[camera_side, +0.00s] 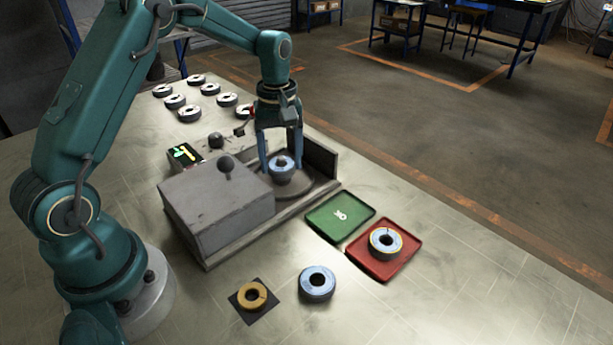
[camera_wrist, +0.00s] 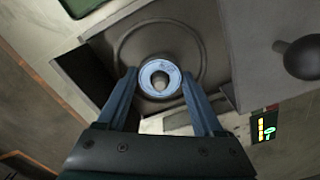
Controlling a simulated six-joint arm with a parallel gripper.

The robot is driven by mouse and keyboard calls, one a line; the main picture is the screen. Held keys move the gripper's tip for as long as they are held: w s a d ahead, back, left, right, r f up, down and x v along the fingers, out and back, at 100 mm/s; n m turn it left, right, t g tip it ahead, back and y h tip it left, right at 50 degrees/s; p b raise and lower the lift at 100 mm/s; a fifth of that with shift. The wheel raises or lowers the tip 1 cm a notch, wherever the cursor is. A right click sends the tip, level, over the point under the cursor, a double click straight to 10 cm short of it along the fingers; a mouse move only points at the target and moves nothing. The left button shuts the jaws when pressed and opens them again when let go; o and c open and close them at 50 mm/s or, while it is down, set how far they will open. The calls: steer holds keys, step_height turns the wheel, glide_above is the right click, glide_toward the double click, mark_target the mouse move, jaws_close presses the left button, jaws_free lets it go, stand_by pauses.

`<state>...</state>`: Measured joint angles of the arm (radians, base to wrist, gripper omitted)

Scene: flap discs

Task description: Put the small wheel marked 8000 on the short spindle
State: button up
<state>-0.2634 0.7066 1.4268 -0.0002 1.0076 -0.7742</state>
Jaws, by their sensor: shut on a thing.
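My gripper (camera_side: 281,170) points down over the grey machine, its two blue fingers shut on a small wheel with a pale blue face (camera_side: 283,161). In the wrist view the wheel (camera_wrist: 146,77) lies between the fingertips, face toward the camera. Its marking is too small to read. A grey rounded tip, apparently the spindle (camera_wrist: 160,82), shows inside the wheel's hole, off centre toward the lower right. The wheel is over the round grey plate (camera_side: 296,192) of the machine. Whether it rests on anything below is hidden.
The machine's grey block with a ball knob (camera_side: 216,208) stands left of the wheel, and a low wall (camera_side: 320,160) stands behind. A green tray (camera_side: 328,222), a red tray (camera_side: 358,257) with a wheel, a loose blue-faced wheel (camera_side: 317,291) and a brown ring (camera_side: 244,300) lie in front.

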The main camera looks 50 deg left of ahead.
steer(key=shift+f, duration=0.3)
steer(key=o, duration=1.4)
steer(key=shift+o, duration=0.2)
steer(key=shift+r, duration=3.8)
